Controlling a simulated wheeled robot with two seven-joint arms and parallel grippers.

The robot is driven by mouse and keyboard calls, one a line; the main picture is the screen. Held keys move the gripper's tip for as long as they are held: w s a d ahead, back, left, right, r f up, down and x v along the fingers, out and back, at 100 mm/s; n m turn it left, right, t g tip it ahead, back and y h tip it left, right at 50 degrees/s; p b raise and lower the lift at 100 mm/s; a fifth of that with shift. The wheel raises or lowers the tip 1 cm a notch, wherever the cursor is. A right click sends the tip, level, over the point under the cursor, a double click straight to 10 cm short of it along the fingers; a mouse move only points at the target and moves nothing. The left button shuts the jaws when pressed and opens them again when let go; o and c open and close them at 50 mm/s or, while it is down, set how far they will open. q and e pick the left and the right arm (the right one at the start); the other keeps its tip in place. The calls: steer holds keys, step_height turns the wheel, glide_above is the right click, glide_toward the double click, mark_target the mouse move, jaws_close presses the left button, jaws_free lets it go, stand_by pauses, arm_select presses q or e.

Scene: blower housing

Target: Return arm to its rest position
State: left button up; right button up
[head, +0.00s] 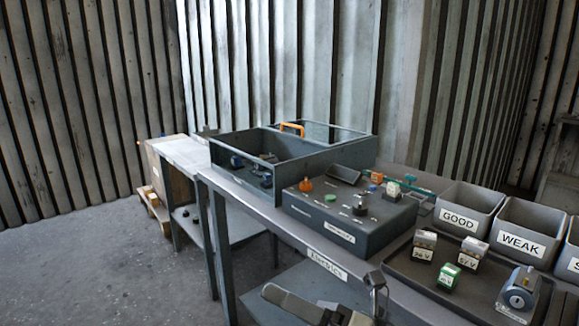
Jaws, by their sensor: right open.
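My right gripper (325,300) is at the bottom edge of the head view, in front of the workbench (230,190). Its jaws stand apart with nothing seen between them. It appears clear of the bench edge and the parts. The rest of my right arm is cut off by the bottom of the frame. My left gripper is not in view.
A dark test box (330,229) with knobs and an open-lidded case (308,168) stand on the bench. Bins marked GOOD (459,221) and WEAK (519,242) stand behind. The floor at left is clear.

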steer(key=d+f+m+t+h, duration=0.4)
steer(key=f+m+t+h, duration=0.2)
steer(key=m, duration=0.7)
steer(key=d+f+m+t+h, duration=0.4)
steer(key=f+m+t+h, duration=0.15)
steer(key=m, duration=0.75)
steer(key=s+d+f+m+g+h, duration=0.3)
steer(key=s+f+m, duration=0.2)
steer(key=f+m, duration=0.1)
steer(key=s+d+f+m+g+h, duration=0.3)
steer(key=s+f+m, duration=0.3)
steer(key=f, duration=0.3)
steer(key=shift+d+f+m+h, duration=0.25)
steer(key=shift+d+m+h, duration=0.15)
steer(key=shift+m+h, duration=0.25)
